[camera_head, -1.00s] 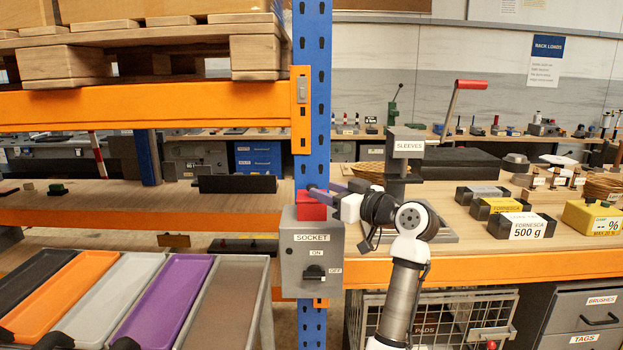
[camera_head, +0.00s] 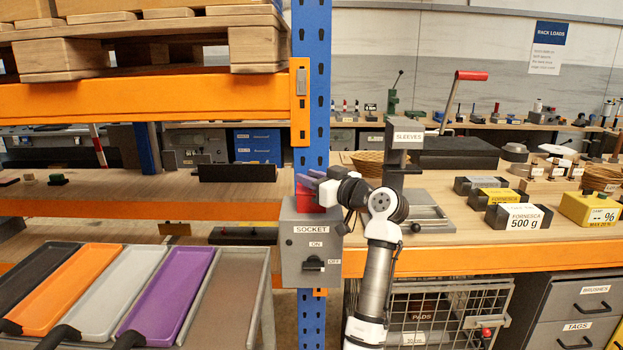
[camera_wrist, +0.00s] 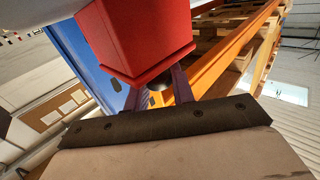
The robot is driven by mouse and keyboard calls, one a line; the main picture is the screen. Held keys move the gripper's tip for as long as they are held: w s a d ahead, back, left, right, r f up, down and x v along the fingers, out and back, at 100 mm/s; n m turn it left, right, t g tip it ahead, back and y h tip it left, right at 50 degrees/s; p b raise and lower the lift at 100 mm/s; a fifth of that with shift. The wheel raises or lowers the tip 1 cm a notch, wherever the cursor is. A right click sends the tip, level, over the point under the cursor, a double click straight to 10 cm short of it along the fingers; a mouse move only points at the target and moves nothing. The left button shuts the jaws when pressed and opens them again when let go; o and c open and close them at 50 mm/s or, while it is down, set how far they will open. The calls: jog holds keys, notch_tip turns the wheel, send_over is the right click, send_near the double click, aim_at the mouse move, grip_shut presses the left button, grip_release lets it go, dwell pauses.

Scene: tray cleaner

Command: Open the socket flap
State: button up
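The grey socket box (camera_head: 310,262), labelled SOCKET, is fixed to the blue post, with a black switch (camera_head: 313,263) between its ON and OFF labels. A red block-shaped part (camera_head: 306,202), seemingly the flap, sits at the top of the box. It fills the upper middle of the wrist view (camera_wrist: 140,40). My gripper (camera_head: 309,178) is at the top of the red part, its purple fingers pointing left. In the wrist view the fingers (camera_wrist: 160,92) stand apart, partly hidden behind the red part. A small dark rounded thing shows between them; I cannot tell whether they touch it.
The blue post (camera_head: 312,100) and orange beam (camera_head: 440,262) are close to my arm. The SLEEVES stand (camera_head: 405,150) is just right of my wrist. Coloured trays (camera_head: 168,290) lie at lower left. A wire basket (camera_head: 440,310) is below the beam.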

aim_at(311, 160)
grip_shut()
jog(key=shift+r, duration=0.2)
jog(key=shift+w+r+m+g+h+p, duration=0.15)
jog(key=shift+r+m+g+h+p, duration=0.2)
jog(key=shift+p, duration=0.55)
jog(key=shift+w+r+m+g+h+p, duration=0.4)
jog(key=shift+r+m+g+p, duration=0.2)
jog(key=shift+p, duration=0.65)
jog(key=shift+w+r+m+g+h+p, duration=0.15)
jog(key=shift+w+m+g+h+p, duration=0.5)
jog(key=shift+m+g, duration=0.45)
jog(key=shift+w+r+m+g, duration=0.15)
jog(key=shift+w+m+g, duration=0.7)
jog(key=shift+g, duration=0.5)
jog(key=shift+w, duration=0.15)
